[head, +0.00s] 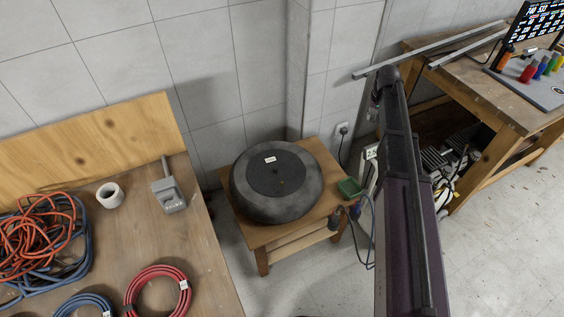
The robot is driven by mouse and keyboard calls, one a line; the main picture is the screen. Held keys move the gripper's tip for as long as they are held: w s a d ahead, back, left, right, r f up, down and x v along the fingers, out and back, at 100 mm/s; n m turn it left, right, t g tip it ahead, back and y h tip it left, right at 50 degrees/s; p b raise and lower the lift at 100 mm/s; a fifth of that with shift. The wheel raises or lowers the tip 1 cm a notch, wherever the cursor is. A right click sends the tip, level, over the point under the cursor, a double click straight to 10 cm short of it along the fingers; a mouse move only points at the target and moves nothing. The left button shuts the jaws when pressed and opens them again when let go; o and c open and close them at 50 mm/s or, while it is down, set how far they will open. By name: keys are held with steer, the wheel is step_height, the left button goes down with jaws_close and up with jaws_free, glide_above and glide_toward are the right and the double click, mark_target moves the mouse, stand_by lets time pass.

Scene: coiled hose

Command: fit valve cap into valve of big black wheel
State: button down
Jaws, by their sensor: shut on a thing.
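The big black wheel (245,192) lies flat on a small low wooden table (262,236) in the middle of the head view. Its top has a darker round centre with a small white label and a tiny mark near the middle. I cannot make out the valve at this size. The valve cap is not visible. My gripper is not in view. My dark purple arm (398,200) rises along the right, apart from the wheel in the picture, and hides what is behind it.
A green block (350,188) and dark cabled items (336,218) are at the small table's right corner. A workbench (215,285) at left holds coiled hoses (158,290), a white roll (110,195) and a grey device (168,194). Another bench (500,100) stands at right.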

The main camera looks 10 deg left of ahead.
step_height(320, 180, up, 8)
steer(key=p, duration=0.6)
steer(key=shift+f, duration=0.2)
steer(key=shift+f, duration=0.1)
